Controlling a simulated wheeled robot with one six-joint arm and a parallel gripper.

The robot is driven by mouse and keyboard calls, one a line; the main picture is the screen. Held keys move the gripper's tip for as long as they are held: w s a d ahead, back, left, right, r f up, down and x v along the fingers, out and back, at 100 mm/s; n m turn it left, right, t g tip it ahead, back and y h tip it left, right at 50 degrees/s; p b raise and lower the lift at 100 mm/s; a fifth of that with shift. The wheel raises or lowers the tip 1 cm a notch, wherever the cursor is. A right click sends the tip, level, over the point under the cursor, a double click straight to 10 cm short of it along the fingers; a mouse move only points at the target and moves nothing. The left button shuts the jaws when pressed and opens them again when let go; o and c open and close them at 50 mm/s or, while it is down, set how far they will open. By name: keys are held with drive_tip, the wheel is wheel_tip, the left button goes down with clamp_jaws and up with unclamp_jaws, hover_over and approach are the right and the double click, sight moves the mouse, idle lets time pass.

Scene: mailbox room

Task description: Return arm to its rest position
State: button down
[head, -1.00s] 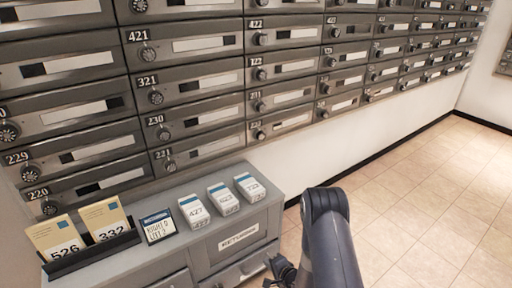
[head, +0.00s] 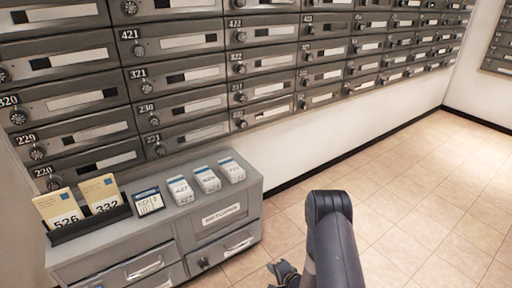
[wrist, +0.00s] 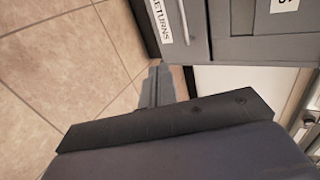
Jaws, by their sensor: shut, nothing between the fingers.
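My gripper (head: 284,273) shows at the bottom middle of the head view, beside my dark arm and right of the grey cabinet, over the tiled floor. In the wrist view my gripper (wrist: 157,84) has its fingers together, with nothing between them. It is apart from the cabinet there. My arm is bent, with its elbow raised in the head view.
The grey cabinet (head: 150,228) with a "RETURNS" front stands left of my arm. On it are white numbered boxes, a small dark sign (head: 149,200) and a rack with cards 526 and 332. Mailboxes (head: 190,75) cover the wall. Open tiled floor (head: 420,190) lies right.

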drive_tip(key=p+v, duration=0.2)
drive_tip(key=v, duration=0.6)
drive_tip(key=shift+s+f+p, duration=0.15)
drive_tip(key=shift+f+p, duration=0.15)
drive_tip(key=shift+p, duration=0.05)
drive_tip(key=shift+f, duration=0.1)
